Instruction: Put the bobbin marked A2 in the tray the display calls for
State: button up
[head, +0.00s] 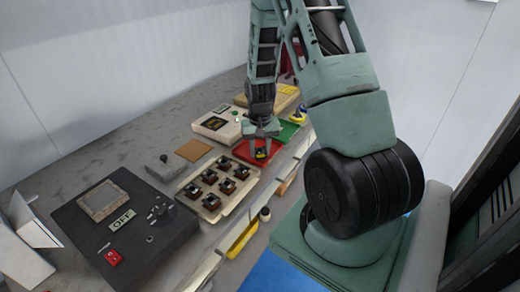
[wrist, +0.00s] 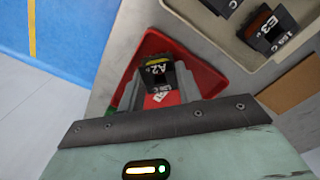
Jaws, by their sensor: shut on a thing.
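The bobbin marked A2 (wrist: 157,70) is dark with a yellowish band, and its label faces the wrist camera. My gripper (wrist: 158,92) is shut on it. In the head view my gripper (head: 262,147) points down over the red tray (head: 244,152), with the bobbin low between its fingers. The red tray (wrist: 205,72) surrounds the bobbin in the wrist view. I cannot tell whether the bobbin touches the tray floor. The green tray (head: 289,131) is just behind and to the right. A cream unit with a dark display (head: 215,124) stands to the left; its text is unreadable.
A cream holder (head: 207,214) with several bobbins stands nearer, and one marked E3 (wrist: 264,29) shows in the wrist view. A brown pad (head: 194,150) lies behind it. A dark machine (head: 150,250) with a red switch fills the near left. The bench edge runs along the right.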

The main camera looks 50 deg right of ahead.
jog(key=shift+f, duration=0.25)
jog(key=shift+f, duration=0.15)
jog(key=o, duration=0.8)
jog(key=shift+c, duration=0.2)
